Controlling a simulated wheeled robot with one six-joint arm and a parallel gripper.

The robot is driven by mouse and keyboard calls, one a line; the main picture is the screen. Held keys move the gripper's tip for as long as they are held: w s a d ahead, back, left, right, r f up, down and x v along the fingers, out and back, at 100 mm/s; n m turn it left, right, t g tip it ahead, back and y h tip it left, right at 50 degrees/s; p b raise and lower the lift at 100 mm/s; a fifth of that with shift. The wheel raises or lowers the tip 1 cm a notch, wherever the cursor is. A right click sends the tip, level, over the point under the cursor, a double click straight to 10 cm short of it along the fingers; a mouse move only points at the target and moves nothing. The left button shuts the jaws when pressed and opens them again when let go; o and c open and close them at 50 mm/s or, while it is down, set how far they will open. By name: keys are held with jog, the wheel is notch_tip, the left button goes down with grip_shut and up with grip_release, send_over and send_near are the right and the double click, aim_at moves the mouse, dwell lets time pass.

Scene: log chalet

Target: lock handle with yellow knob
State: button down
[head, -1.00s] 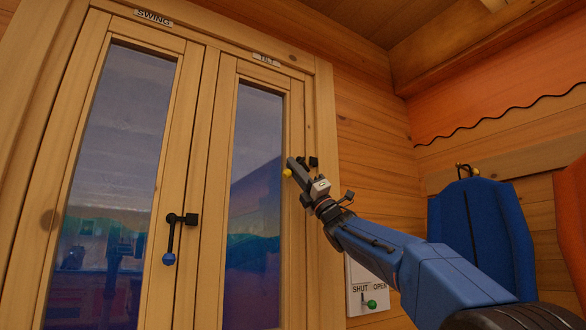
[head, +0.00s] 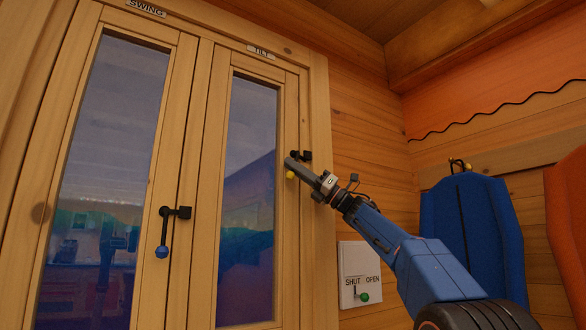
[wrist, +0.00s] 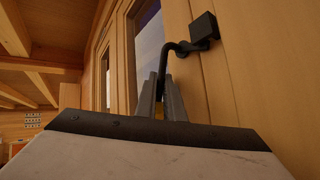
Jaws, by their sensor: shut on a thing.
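The handle with the yellow knob (head: 291,175) is on the right edge of the right window sash, under the "TILT" label. Its black mount (head: 305,155) shows just above and right of the knob. My gripper (head: 291,162) is at this handle and covers most of its lever in the head view. In the wrist view the black lever (wrist: 172,54) bends from its square mount (wrist: 203,26) down between my gripper's two grey fingers (wrist: 161,88). They are shut on it, with a sliver of yellow between them.
A second handle with a blue knob (head: 162,251) hangs down on the left sash, labelled "SWING". A white panel (head: 347,262) with a green-knobbed lever and "SHUT/OPEN" is on the wall below my arm. A blue garment (head: 465,230) hangs at right.

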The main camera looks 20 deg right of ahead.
jog(key=shift+w+f, duration=0.15)
jog(key=shift+w, duration=0.05)
jog(key=c, duration=2.2)
grip_release()
jog(key=shift+o, duration=0.2)
jog(key=v, duration=1.7)
jog(key=shift+d, duration=0.25)
jog(key=shift+s, duration=0.15)
jog(key=shift+c, duration=0.2)
